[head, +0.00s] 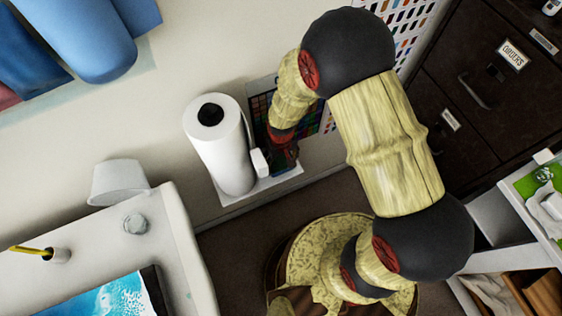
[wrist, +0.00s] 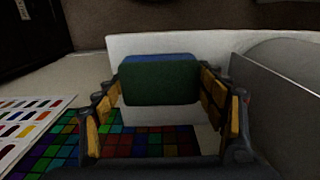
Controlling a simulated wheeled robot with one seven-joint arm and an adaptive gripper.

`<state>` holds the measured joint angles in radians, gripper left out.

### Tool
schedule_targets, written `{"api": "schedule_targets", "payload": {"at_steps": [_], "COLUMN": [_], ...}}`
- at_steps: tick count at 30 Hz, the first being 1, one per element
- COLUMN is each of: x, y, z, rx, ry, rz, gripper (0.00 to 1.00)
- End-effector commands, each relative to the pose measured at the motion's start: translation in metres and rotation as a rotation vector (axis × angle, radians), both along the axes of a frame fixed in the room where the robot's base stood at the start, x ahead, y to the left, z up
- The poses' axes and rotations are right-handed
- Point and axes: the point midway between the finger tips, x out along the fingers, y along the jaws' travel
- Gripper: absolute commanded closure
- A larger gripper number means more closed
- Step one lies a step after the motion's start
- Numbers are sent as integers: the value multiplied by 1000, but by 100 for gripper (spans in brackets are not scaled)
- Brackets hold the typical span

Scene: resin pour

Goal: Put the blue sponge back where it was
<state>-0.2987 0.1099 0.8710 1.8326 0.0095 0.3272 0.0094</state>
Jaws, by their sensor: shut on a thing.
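The blue sponge (wrist: 161,82) shows in the wrist view between the fingers of my gripper (wrist: 163,90), with a blue top edge and a dark green face toward the camera. My gripper is shut on it. In the head view my gripper (head: 284,150) is at the end of the bent arm, just right of the paper towel roll, over the colour chart.
A white paper towel roll (head: 222,147) stands close left of my gripper. A white worktop (head: 172,222) with a clear cup (head: 136,224) and a blue artwork (head: 110,299) is lower left. Dark drawers (head: 490,85) stand upper right.

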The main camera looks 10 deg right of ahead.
Motion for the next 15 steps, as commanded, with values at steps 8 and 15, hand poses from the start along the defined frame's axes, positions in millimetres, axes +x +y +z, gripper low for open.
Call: {"api": "schedule_targets", "payload": {"at_steps": [8,15], "x": [0,0], "y": [0,0], "z": [0,0], "rx": [0,0], "ry": [0,0], "rz": [0,0], "gripper": [15,11]}}
